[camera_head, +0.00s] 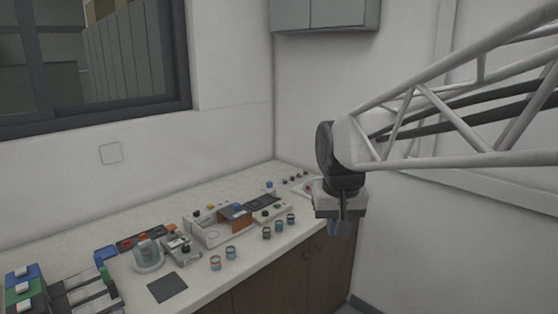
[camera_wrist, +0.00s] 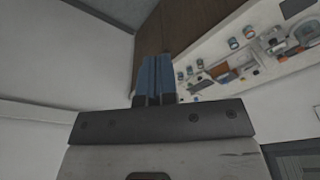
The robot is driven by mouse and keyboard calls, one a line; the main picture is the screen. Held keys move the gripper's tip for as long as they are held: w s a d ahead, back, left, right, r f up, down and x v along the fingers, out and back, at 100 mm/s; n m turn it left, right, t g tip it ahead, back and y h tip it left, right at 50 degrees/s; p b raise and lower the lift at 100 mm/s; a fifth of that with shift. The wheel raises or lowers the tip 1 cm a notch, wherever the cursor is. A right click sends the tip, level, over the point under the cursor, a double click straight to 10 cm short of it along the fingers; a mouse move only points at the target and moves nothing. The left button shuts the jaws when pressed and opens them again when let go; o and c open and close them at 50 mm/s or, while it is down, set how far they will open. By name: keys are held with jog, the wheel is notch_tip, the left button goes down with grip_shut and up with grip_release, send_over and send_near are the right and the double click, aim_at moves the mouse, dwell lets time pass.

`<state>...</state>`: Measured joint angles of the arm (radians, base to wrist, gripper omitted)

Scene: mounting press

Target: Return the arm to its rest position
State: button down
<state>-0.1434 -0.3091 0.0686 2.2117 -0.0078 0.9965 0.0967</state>
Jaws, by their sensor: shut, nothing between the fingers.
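My gripper (camera_head: 341,228) hangs at the end of the white truss arm, at the right of the head view. It points down, in front of the counter's right end, and looks clear of it. In the wrist view the two blue fingers of my gripper (camera_wrist: 155,78) are together, with nothing between them. No object is held.
The white counter (camera_head: 215,287) carries a mounting press unit (camera_head: 218,228), several small cups (camera_head: 231,253), a dark mat (camera_head: 167,287) and coloured bins (camera_head: 24,284) at the left. A wall cabinet (camera_head: 325,14) hangs above. The air around my gripper is free.

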jog(key=s+d+f, duration=0.3)
jog(key=s, duration=0.6)
jog(key=s+d+f, duration=0.4)
jog(key=s, duration=0.6)
jog(key=shift+d+f+m+t, duration=0.2)
jog(key=shift+m+t, duration=0.1)
jog(key=shift+m, duration=0.1)
